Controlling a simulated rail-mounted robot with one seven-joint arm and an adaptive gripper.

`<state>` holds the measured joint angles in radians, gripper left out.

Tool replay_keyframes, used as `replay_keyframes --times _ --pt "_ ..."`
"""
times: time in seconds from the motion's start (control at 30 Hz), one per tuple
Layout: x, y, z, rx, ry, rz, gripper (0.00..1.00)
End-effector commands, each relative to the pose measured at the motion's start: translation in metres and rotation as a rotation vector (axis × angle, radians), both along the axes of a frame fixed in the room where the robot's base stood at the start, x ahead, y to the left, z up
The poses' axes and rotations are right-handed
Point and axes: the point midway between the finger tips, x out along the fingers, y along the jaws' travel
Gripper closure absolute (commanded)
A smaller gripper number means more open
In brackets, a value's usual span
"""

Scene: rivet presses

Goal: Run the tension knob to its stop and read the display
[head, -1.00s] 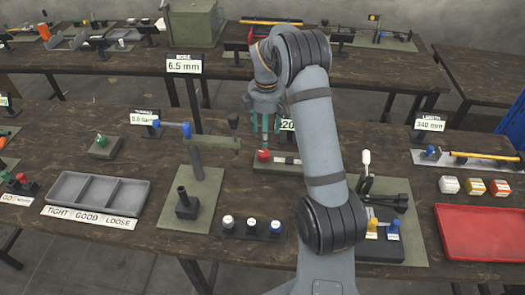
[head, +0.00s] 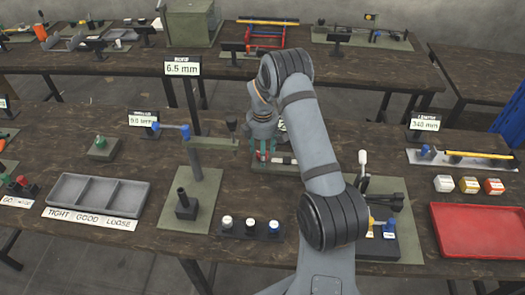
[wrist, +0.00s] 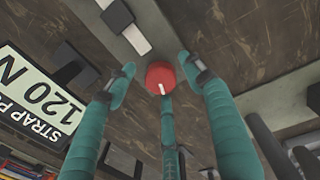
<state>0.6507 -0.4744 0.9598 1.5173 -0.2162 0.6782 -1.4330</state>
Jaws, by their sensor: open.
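The red tension knob (wrist: 160,78) has a white pointer mark and sits on a grey-green base plate (wrist: 150,15). My gripper (wrist: 157,66) is open, with its teal fingers spread on either side of the knob, and I see no clear contact. In the head view my gripper (head: 267,152) is low over the knob's base, and fingers and arm hide most of the knob. The display (wrist: 45,105) beside it reads 120 N, with its label partly cut off as "STRAP P". In the head view my arm mostly hides this display.
A dark stand with several round-capped pieces (head: 250,232) is in front. A lever press (head: 380,200) is to the right, near a red tray (head: 480,232).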

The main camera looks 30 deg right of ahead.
Motion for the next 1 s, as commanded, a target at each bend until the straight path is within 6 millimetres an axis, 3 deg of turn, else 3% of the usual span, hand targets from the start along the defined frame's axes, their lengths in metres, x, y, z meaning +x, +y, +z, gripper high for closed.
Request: replay_keyframes --times 0.13,0.87,1.0 --pt "-0.0003 0.0004 0.0001 0.000 0.000 0.000 0.49" --pt "-0.0007 0.0000 0.0001 0.000 0.001 0.000 0.91" --pt "-0.0008 0.0000 -0.0001 0.000 0.001 -0.004 0.93"
